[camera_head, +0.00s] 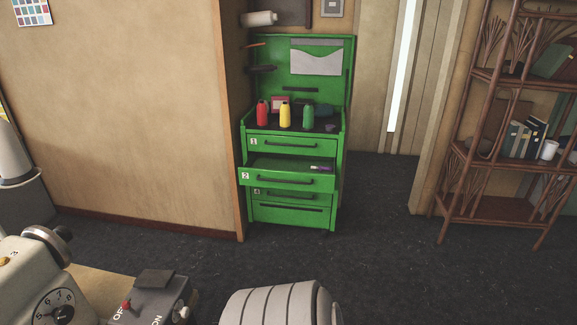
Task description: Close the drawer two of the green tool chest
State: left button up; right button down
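The green tool chest (339,150) stands against the wall corner near the middle of the view, some way off across the floor. Its drawer two (257,177), labelled "2", is pulled out towards me. It has a dark bar handle (286,180) on its front. A small purple and white item (321,168) shows at the right of the open drawer. Drawer one (275,145) above it looks shut. The lower drawers, one labelled "4", look shut, and drawer two hides the part just under it. Neither of my grippers is in view.
Red (263,114), yellow (285,115) and green (308,116) bottles stand on the chest top. A wall edge (231,130) adjoins its left side. A wicker shelf (457,190) stands right. A machine (55,298) and a white ribbed object (275,307) fill the foreground. Dark floor (385,255) between is clear.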

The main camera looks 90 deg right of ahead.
aim_at(301, 176)
jog(key=z, duration=3.25)
jog(key=i, duration=2.05)
jog(key=u, duration=0.35)
jog(key=i, duration=1.35)
jog(key=u, duration=0.45)
